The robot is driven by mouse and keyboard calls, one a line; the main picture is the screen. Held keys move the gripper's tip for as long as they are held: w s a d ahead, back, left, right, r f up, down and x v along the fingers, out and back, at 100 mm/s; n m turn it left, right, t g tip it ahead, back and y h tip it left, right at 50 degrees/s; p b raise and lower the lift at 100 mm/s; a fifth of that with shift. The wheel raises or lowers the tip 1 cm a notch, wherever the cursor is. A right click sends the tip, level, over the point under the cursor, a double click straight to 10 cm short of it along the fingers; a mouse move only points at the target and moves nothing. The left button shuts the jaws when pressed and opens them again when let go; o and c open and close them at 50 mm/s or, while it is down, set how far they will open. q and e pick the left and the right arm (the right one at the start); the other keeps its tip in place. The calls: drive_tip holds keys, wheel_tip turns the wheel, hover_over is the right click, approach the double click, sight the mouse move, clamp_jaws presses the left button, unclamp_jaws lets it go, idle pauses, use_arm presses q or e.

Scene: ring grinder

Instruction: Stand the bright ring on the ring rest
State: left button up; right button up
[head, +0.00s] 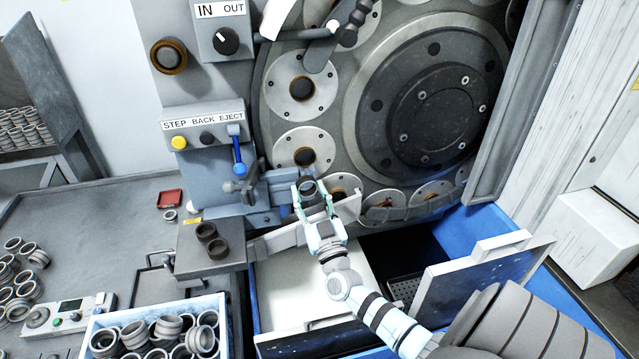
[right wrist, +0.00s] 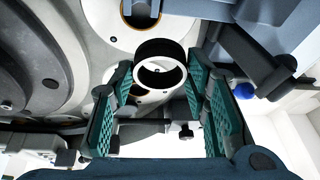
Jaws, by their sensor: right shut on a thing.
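My right gripper (head: 312,196) is at the front of the machine, below the large drum's lower left discs. Its teal fingers, also in the right wrist view (right wrist: 160,95), are shut on a ring (head: 308,187). A grey block (head: 190,262) left of the gripper carries two dark rings (head: 212,241). I cannot tell for certain whether this block is the ring rest. My left gripper is out of view.
A bin (head: 225,300) with several metal rings stands at the bottom left, with more loose rings on the grey bench (head: 90,225). A control panel with a blue lever (head: 239,158) is left of the drum. An open drawer with a white top (head: 300,285) lies below my right arm.

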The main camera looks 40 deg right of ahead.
sight(309, 169)
drive_tip(key=shift+s+d+r+m+h, duration=0.3)
drive_tip(key=shift+s+d+r+h, duration=0.3)
drive_tip(key=shift+s+r, duration=0.15)
drive_tip(key=w+d+b, duration=0.1)
drive_tip(key=w, duration=0.2)
drive_tip(key=w+d+b, duration=0.2)
drive_tip(key=w, duration=0.1)
drive_tip(key=w+d+b, duration=0.1)
drive_tip(key=w+d, duration=0.1)
drive_tip(key=w, duration=0.1)
drive_tip(key=shift+w+d+f, duration=0.1)
drive_tip(key=shift+r, duration=0.2)
drive_tip(key=shift+f, duration=0.15)
drive_tip(key=shift+f+b, duration=0.55)
drive_tip(key=shift+b, duration=0.05)
